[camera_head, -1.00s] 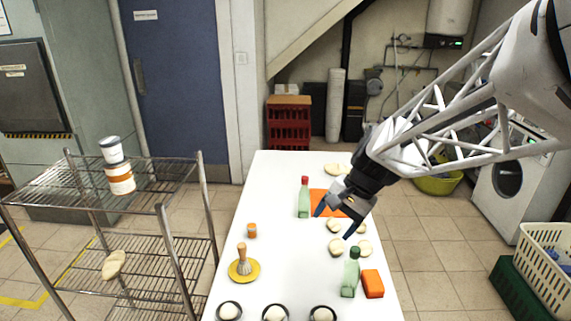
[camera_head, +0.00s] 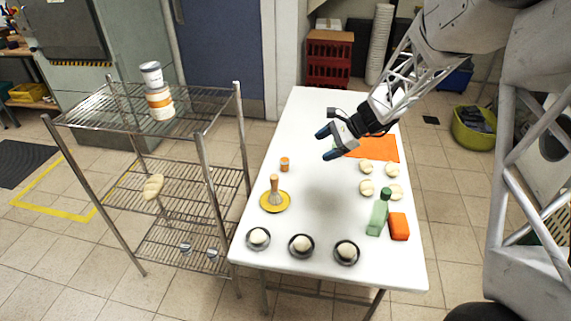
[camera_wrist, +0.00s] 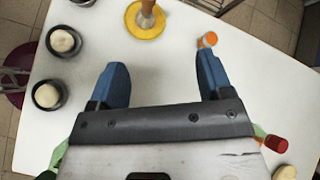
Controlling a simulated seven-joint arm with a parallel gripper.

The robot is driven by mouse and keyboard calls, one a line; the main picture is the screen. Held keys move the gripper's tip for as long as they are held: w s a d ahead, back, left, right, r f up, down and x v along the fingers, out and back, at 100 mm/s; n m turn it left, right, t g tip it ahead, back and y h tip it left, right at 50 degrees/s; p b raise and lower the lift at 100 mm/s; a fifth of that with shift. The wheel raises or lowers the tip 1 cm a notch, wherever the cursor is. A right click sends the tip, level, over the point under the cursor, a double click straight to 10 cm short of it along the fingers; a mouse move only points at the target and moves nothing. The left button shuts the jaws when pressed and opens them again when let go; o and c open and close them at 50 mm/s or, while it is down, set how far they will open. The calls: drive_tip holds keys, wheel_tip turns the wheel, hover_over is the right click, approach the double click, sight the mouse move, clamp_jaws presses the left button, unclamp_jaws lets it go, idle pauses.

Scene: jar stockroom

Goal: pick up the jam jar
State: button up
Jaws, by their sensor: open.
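A small orange jar with a pale band (camera_head: 284,164), which looks like the jam jar, stands upright on the white table near its left edge. In the wrist view the jar (camera_wrist: 207,40) shows just beyond the tip of the right-hand finger. My gripper (camera_head: 326,144) is open and empty, above the table to the right of the jar and apart from it. In the wrist view its two blue fingers (camera_wrist: 162,65) are spread wide, with only bare tabletop between them.
A yellow plate (camera_head: 289,204) with a wooden-handled brush (camera_head: 274,188) stands near the jar. Several bowls, rolls, a green bottle (camera_head: 377,214) and an orange block (camera_head: 399,226) share the table (camera_head: 325,225). A red-capped bottle (camera_wrist: 276,144) is beside my gripper. A wire shelf (camera_head: 205,115) stands left.

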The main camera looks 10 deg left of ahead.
drive_tip(key=w+a+f+m+y, duration=0.2)
drive_tip(key=w+a+f+m, duration=0.15)
drive_tip(key=w+f, duration=0.4)
drive_tip(key=m+t+y, duration=0.1)
drive_tip(key=m, duration=0.2)
approach(285, 164)
drive_tip(key=f, duration=0.1)
drive_tip(key=w+a+f, duration=0.1)
drive_tip(key=a+f, duration=0.1)
drive_tip(key=shift+w+a+f, duration=0.1)
drive_tip(key=shift+w+f, duration=0.05)
drive_tip(key=shift+w, duration=0.2)
drive_tip(key=shift+x, duration=1.3)
drive_tip(key=shift+y, duration=0.3)
drive_tip(key=shift+r+x, duration=0.15)
drive_tip(key=shift+x, duration=1.15)
drive_tip(key=shift+r+x, duration=0.15)
drive_tip(key=shift+x, duration=1.15)
drive_tip(key=shift+a, duration=0.15)
drive_tip(key=c, duration=1.1)
